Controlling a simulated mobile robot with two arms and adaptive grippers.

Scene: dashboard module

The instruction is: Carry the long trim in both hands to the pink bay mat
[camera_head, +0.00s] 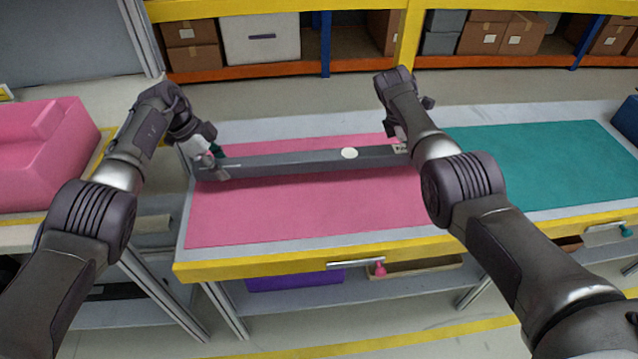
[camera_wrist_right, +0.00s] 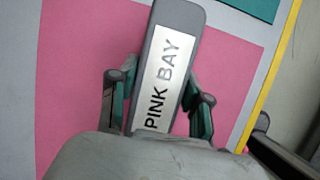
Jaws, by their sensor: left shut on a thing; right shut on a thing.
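The long trim (camera_head: 300,159) is a dark grey bar with a white round spot, lying lengthwise over the pink bay mat (camera_head: 300,215). My left gripper (camera_head: 215,162) is shut on its left end. My right gripper (camera_head: 398,135) is shut near its right end, partly hidden behind my arm. In the right wrist view the trim (camera_wrist_right: 192,12) carries a "PINK BAY" label (camera_wrist_right: 163,80) between the fingers (camera_wrist_right: 158,105), with the pink mat (camera_wrist_right: 75,60) below. I cannot tell whether the trim touches the mat.
A teal mat (camera_head: 545,165) covers the right part of the table. The table has a yellow front edge (camera_head: 300,263). A pink block-shaped object (camera_head: 45,150) stands at the left. Shelves with boxes (camera_head: 260,38) are behind. The front of the pink mat is clear.

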